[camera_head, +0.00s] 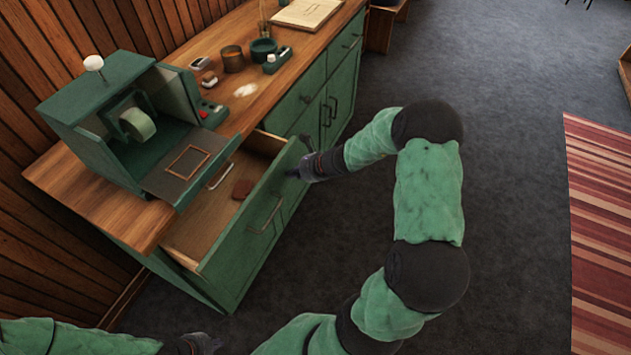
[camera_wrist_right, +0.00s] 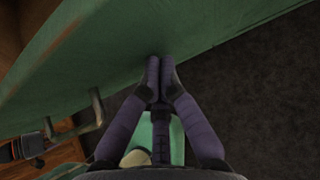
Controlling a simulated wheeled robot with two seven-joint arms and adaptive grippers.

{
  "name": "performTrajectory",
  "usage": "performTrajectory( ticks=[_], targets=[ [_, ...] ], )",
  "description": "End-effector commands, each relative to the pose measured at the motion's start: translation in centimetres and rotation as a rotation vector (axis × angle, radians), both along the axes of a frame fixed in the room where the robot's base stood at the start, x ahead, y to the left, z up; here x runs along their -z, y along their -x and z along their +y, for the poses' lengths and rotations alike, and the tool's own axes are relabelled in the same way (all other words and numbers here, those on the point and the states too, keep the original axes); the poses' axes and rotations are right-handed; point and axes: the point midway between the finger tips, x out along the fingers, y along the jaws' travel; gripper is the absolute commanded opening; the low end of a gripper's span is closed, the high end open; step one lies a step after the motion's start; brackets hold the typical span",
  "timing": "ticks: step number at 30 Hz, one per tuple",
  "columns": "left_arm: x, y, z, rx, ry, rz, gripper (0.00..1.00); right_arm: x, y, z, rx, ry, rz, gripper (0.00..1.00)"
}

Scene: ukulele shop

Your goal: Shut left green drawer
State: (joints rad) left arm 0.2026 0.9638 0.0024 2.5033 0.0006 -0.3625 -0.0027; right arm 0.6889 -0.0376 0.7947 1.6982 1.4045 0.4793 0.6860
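The left green drawer (camera_head: 240,238) is pulled open from the counter, with its wooden inside showing and a small reddish-brown item (camera_head: 242,189) in it. Its front has a metal handle (camera_head: 268,216), which also shows in the right wrist view (camera_wrist_right: 97,110). My right gripper (camera_head: 293,173) is at the outer side of the drawer front, near its far end. In the right wrist view its fingers (camera_wrist_right: 158,68) are together and empty, close against the green front; contact is hard to tell. My left gripper (camera_head: 203,344) is low at the bottom edge, away from the drawer, its fingers unclear.
A green machine (camera_head: 100,95) with an open flap (camera_head: 190,160) stands on the wooden counter (camera_head: 90,205), its flap overhanging the drawer. Cups and small tools (camera_head: 233,58) lie farther back. Green cupboard doors (camera_head: 340,95) are closed. The grey floor (camera_head: 515,190) beside the counter is clear.

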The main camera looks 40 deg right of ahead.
Motion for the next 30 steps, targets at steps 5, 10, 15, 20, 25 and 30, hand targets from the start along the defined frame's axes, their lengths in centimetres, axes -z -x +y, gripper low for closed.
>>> performTrajectory(
  ticks=[5,10,15,20,25,30],
  targets=[
    [-0.1,0.0,0.0,0.0,0.0,0.0,0.0,0.0,-4.5,2.0,-0.004,-0.001,0.0,0.0],
    [-0.5,0.0,0.0,0.0,0.0,0.0,0.0,-0.1,-7.8,3.3,-0.004,0.001,0.0,0.0],
    [-0.8,0.0,0.0,0.0,0.0,0.0,0.0,-0.1,-10.2,4.3,-0.002,-0.001,0.0,0.0],
    [-1.0,0.0,0.0,0.0,0.0,0.0,0.0,0.0,-11.5,4.7,0.0,0.001,-0.001,0.0],
    [-1.0,0.0,0.0,0.0,0.0,0.0,0.0,0.0,-12.0,4.9,0.001,-0.001,0.0,0.0],
    [-1.0,0.0,0.0,0.0,0.0,0.0,0.0,-0.1,-12.1,5.0,0.001,0.0,-0.001,0.0]
  ],
)
